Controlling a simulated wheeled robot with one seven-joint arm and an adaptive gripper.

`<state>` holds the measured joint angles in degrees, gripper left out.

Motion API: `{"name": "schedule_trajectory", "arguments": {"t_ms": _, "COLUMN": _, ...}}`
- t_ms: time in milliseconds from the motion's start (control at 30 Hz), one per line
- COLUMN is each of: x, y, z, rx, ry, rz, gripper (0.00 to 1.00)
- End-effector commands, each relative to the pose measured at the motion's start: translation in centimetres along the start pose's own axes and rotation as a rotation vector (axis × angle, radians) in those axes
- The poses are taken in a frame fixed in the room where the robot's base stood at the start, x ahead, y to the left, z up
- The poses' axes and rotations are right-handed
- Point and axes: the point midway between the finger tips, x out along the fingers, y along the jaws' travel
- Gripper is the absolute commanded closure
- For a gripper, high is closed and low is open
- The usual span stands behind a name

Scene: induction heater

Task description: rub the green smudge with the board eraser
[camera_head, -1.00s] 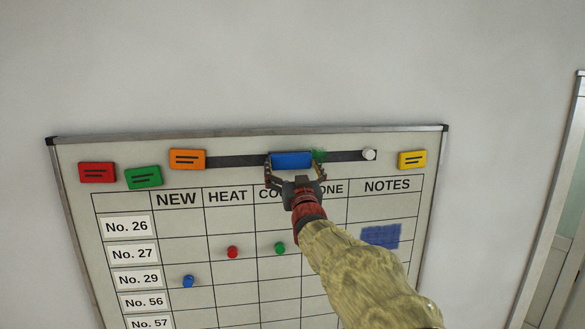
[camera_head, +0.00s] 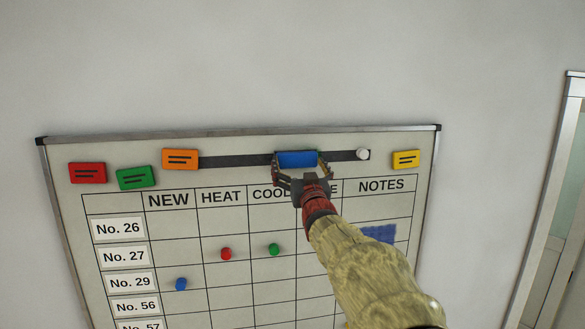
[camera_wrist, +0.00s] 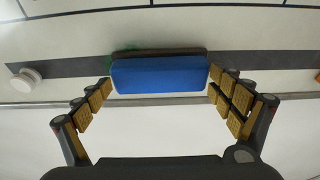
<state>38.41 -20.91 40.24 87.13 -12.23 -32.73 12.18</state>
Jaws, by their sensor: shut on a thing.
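The blue board eraser (camera_head: 297,159) is between the two fingers of my gripper (camera_head: 299,169), which is shut on it. The eraser lies against the dark strip along the top of the whiteboard. In the wrist view the blue eraser (camera_wrist: 160,75) spans between the padded fingertips, with a dark edge toward the board. A faint trace of the green smudge (camera_wrist: 127,50) shows just past the eraser's edge there. The eraser covers most of the smudge's place in the head view, so I cannot tell how much green is left.
The dark strip (camera_head: 235,160) ends right at a white round knob (camera_head: 362,154). Red (camera_head: 87,173), green (camera_head: 137,178), orange (camera_head: 180,159) and yellow (camera_head: 406,159) magnets sit nearby. A blue patch (camera_head: 379,233) lies under NOTES. Coloured round magnets sit lower on the grid.

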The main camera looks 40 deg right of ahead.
Motion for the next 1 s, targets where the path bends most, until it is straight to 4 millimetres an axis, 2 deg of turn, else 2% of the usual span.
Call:
{"name": "schedule_trajectory", "arguments": {"t_ms": 167, "x": 0.1, "y": 0.6, "z": 0.0, "rx": 0.0, "ry": 0.0, "rz": 0.001, "gripper": 0.27}}
{"name": "schedule_trajectory", "arguments": {"t_ms": 500, "x": 0.3, "y": 3.3, "z": 0.1, "rx": 0.0, "ry": -0.001, "rz": 0.002, "gripper": 0.27}}
{"name": "schedule_trajectory", "arguments": {"t_ms": 833, "x": 0.3, "y": 4.5, "z": 0.1, "rx": -0.001, "ry": -0.001, "rz": 0.001, "gripper": 0.27}}
{"name": "schedule_trajectory", "arguments": {"t_ms": 1000, "x": 0.2, "y": 5.9, "z": 0.1, "rx": -0.001, "ry": -0.002, "rz": 0.002, "gripper": 0.27}}
